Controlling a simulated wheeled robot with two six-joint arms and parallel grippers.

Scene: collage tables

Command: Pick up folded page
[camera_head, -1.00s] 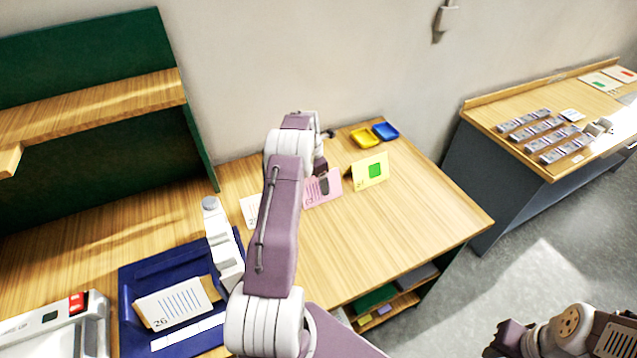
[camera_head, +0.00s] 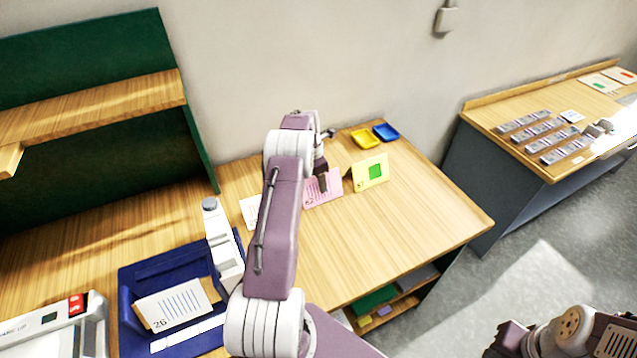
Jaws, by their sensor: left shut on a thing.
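A pink folded page (camera_head: 332,192) stands upright like a tent on the wooden table. My left gripper (camera_head: 323,184) reaches it from above and behind and is shut on its top part; the fingertips are small and partly merged with the page. A white page (camera_head: 249,211) is partly hidden behind my left arm. Another white folded page marked 26 (camera_head: 172,308) lies on the blue tray (camera_head: 133,341). My right arm shows at the bottom right, but its gripper is not in view.
A yellow dish (camera_head: 365,139) and a blue dish (camera_head: 386,132) stand at the back of the table (camera_head: 420,215). A white device (camera_head: 224,255) stands by the tray. A green-backed shelf (camera_head: 90,108) rises at left. The table's right part is clear.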

